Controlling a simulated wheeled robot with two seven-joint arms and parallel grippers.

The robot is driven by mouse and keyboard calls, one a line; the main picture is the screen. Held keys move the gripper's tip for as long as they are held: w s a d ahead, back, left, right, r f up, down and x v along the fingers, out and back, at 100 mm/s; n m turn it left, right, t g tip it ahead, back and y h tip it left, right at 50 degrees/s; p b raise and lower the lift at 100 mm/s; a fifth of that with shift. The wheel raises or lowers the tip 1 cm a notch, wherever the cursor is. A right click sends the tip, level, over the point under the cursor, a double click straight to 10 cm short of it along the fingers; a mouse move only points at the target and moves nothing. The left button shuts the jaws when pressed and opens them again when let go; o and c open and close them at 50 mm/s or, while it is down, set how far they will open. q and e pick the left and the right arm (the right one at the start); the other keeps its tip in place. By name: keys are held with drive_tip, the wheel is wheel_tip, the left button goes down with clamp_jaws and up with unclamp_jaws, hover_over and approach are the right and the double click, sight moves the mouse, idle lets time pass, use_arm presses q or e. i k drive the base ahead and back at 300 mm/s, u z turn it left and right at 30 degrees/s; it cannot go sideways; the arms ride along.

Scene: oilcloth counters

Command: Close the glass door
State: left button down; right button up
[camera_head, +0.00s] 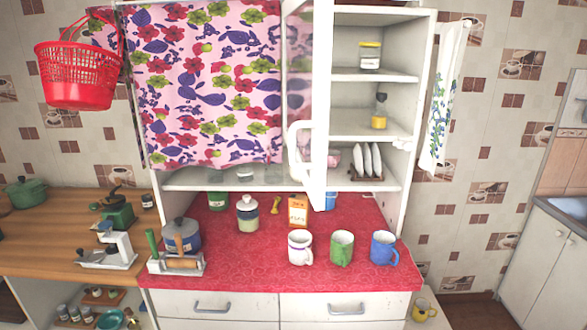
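The glass door (320,90) is a white-framed cabinet door on the upper part of the white cupboard. It stands open, swung out toward me and seen nearly edge-on in the middle. Its white handle (299,148) sticks out to the left, low on the frame. The shelves (372,76) to the right of the door are uncovered. They hold a yellow-lidded jar, a small bottle and a rack of white plates. A flowered curtain (210,85) covers most of the left half. Neither of my grippers is in view.
Three mugs, white (299,249), green (341,249) and blue (383,248), stand on the red counter (270,275). An orange box (298,210) stands below the door. A canister (247,215) and a pot (181,236) are further left. A red basket (78,75) hangs at upper left.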

sight(307, 24)
drive_tip(key=k, duration=0.35)
drive_tip(key=u, duration=1.25)
drive_tip(key=i, duration=0.75)
drive_tip(key=z, duration=1.85)
